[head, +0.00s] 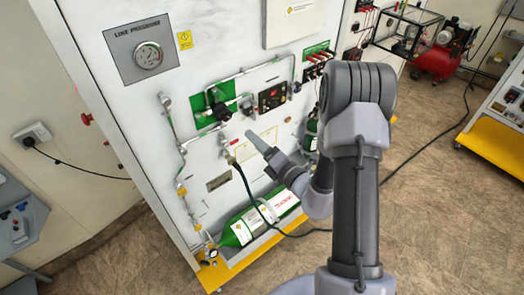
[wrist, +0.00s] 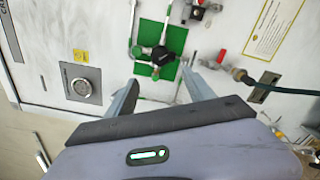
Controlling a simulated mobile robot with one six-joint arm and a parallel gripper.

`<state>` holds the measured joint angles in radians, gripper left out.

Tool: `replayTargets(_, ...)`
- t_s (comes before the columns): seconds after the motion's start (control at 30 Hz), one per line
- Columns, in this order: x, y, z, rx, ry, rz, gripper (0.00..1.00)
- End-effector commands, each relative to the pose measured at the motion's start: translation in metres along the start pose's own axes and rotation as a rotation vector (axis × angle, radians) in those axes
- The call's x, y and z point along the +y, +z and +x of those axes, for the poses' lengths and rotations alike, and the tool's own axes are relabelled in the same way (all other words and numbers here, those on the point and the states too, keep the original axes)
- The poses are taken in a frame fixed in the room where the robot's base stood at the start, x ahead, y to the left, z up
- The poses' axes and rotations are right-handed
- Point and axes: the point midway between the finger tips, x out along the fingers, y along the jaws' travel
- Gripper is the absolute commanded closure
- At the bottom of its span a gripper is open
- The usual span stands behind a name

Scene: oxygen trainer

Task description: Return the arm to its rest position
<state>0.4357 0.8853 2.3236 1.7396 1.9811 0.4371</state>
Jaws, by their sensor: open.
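My arm reaches up from the lower right of the head view, and my gripper (head: 262,148) is in front of the white trainer panel (head: 150,95). In the wrist view my gripper (wrist: 163,72) has its two fingers spread, with nothing between them. Beyond the fingertips is a black valve knob (wrist: 161,56) on a green plate (wrist: 150,34). The same black valve knob (head: 222,111) shows in the head view, above and left of the gripper. I cannot tell the exact gap to the panel.
A green cylinder (head: 240,228) lies low on the panel's yellow-edged base. A dark hose (head: 243,180) hangs from a fitting near the gripper. A line pressure gauge (head: 148,56) is at upper left. A red compressor (head: 437,62) stands behind. The floor (head: 440,200) at right is clear.

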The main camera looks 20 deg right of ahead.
Motion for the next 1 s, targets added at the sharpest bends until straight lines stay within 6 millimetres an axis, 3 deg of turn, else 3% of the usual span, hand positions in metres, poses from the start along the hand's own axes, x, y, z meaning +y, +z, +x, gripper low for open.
replayTargets(0.2, 0.000, 0.000, -0.023, 0.000, 0.001, 0.000, 0.38)
replayTargets(0.67, 0.004, -0.006, -0.021, 0.025, 0.019, -0.023, 0.38)
replayTargets(0.77, 0.034, -0.049, -0.014, 0.191, 0.142, -0.174, 0.38)
replayTargets(0.83, 0.065, -0.107, -0.024, 0.397, 0.297, -0.395, 0.38)
replayTargets(0.87, 0.076, -0.137, -0.035, 0.496, 0.374, -0.516, 0.38)
replayTargets(0.93, 0.084, -0.202, -0.076, 0.721, 0.553, -0.835, 0.38)
replayTargets(1.0, 0.065, -0.255, -0.129, 0.930, 0.735, -1.220, 0.38)
